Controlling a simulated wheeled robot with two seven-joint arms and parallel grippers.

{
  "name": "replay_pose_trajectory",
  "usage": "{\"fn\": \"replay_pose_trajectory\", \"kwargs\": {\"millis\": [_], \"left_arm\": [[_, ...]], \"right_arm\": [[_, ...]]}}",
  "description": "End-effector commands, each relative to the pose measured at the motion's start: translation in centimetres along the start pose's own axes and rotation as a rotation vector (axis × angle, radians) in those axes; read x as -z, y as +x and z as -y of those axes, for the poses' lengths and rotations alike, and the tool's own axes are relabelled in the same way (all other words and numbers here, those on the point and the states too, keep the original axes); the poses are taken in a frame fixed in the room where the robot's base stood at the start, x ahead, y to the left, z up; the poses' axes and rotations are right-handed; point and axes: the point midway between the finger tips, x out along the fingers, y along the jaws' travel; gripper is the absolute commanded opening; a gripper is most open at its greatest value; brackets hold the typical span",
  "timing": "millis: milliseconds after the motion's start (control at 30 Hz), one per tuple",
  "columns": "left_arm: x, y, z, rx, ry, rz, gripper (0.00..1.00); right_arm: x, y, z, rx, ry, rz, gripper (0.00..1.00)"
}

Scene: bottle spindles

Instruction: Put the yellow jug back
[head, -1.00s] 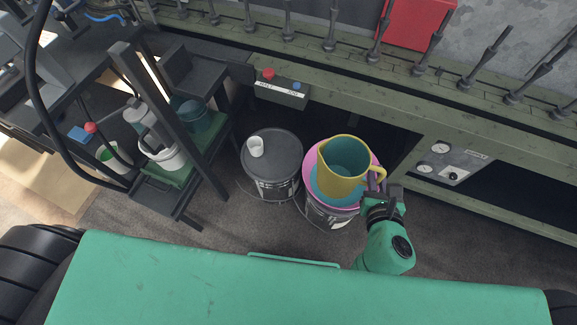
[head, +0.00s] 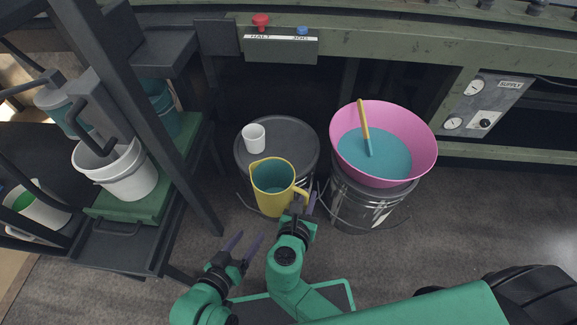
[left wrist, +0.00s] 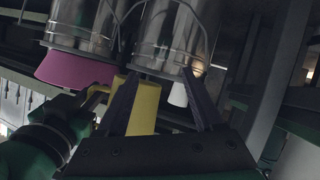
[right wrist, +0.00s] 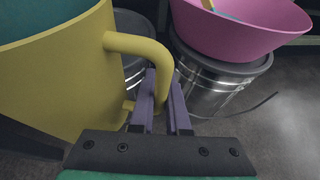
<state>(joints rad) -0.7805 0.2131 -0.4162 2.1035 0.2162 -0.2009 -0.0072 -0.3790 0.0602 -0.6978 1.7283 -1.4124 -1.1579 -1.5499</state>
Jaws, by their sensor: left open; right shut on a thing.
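The yellow jug (head: 268,203) is upright, with teal showing inside it. In the head view it overlaps the near edge of the left drum's dark lid (head: 292,148); I cannot tell its height over the lid. My right gripper (head: 303,207) is shut on the jug's handle, and the right wrist view shows the fingers (right wrist: 166,100) around the handle (right wrist: 140,47). My left gripper (head: 243,246) is open and empty, left of and nearer than the jug. The left wrist view shows its spread fingers (left wrist: 160,105) with the jug (left wrist: 146,108) beyond them.
A white cup (head: 254,138) stands on the left drum's lid. A pink basin (head: 420,130) with teal liquid and a yellow-handled brush (head: 364,122) sits on the right drum (head: 365,205). A dark rack with a green shelf (head: 150,205) and white bucket (head: 125,175) is at left.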

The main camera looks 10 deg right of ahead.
Motion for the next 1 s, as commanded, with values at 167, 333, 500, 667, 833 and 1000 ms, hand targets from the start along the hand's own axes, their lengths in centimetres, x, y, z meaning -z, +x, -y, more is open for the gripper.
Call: {"fn": "replay_pose_trajectory", "kwargs": {"millis": [167,333,500,667,833,1000], "left_arm": [[-1.8,0.9,0.6,-0.001,-0.009,-0.022,0.69],[-3.6,1.9,1.4,0.001,-0.018,-0.055,0.69],[-4.5,2.3,1.7,0.003,-0.025,-0.078,0.69],[-5.5,2.8,2.2,0.006,-0.030,-0.093,0.69],[-3.1,3.6,2.4,0.002,-0.012,-0.172,0.69],[1.6,4.4,2.4,-0.006,0.027,-0.293,0.69]], "right_arm": [[-1.9,4.7,0.0,0.001,0.008,0.007,0.00],[-3.9,9.8,-0.1,0.000,0.008,0.006,0.00],[-5.4,12.8,-0.1,-0.001,0.003,0.003,0.00],[-6.2,15.0,-0.1,-0.002,0.004,0.004,0.00],[-6.6,16.2,-0.1,-0.002,0.002,-0.001,0.00],[-6.1,16.4,0.0,-0.002,0.002,0.000,0.00]]}}
